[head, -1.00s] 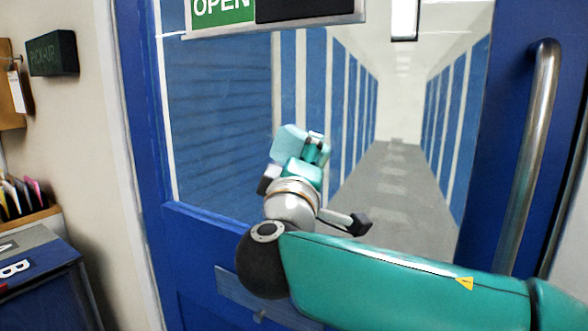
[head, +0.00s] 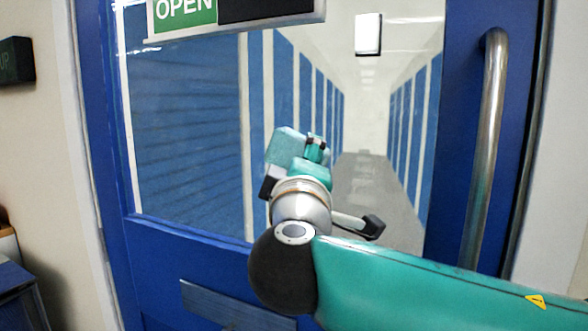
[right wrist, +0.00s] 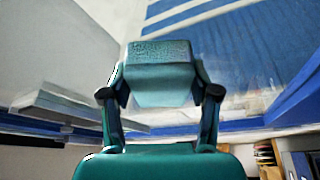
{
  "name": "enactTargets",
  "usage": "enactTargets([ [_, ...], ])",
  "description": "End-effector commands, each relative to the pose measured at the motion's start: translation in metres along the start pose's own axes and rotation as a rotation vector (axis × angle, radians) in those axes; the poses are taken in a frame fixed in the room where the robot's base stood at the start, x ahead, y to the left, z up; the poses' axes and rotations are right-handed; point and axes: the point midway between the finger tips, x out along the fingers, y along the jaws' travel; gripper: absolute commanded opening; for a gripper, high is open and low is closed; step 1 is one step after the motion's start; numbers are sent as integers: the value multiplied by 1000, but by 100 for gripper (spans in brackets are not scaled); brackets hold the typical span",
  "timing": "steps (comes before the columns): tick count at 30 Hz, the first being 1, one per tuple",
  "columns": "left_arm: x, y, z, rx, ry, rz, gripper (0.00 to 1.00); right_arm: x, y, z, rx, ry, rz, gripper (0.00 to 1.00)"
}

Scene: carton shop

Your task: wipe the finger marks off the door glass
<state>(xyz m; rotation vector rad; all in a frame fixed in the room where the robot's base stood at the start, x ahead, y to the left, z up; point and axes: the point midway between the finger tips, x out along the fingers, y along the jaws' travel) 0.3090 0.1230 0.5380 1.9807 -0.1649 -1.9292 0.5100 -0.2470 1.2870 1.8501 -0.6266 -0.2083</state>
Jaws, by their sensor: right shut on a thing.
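The door glass (head: 190,130) fills the upper part of a blue door in the head view; striped blue walls and a grey corridor show through it. My right gripper (head: 292,165) is in front of the glass, left of its middle. It is shut on a teal block-shaped wiping pad (head: 285,146). In the right wrist view the pad (right wrist: 160,55) sits between both fingers, with a rough, speckled upper face. I cannot tell whether the pad touches the glass. Faint pale smears (right wrist: 235,102) show beside the pad in the wrist view; in the head view I cannot make out finger marks. My left gripper is out of view.
A long metal door handle (head: 486,150) stands at the right of the glass. An OPEN sign (head: 185,12) hangs across the top left. A metal plate (head: 235,306) is on the lower door. A dark wall sign (head: 15,60) is at the far left.

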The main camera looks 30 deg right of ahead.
Motion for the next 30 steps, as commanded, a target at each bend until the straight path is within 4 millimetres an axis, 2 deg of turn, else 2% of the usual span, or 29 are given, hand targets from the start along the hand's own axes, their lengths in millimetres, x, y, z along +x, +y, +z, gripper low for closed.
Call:
enactTargets([
  [8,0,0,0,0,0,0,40,-2,0,-1,1,-1,1,33],
  [24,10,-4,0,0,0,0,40,-48,-1,-21,0,4,-1,33],
  [30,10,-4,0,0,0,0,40,-56,0,-24,0,2,-1,33],
])
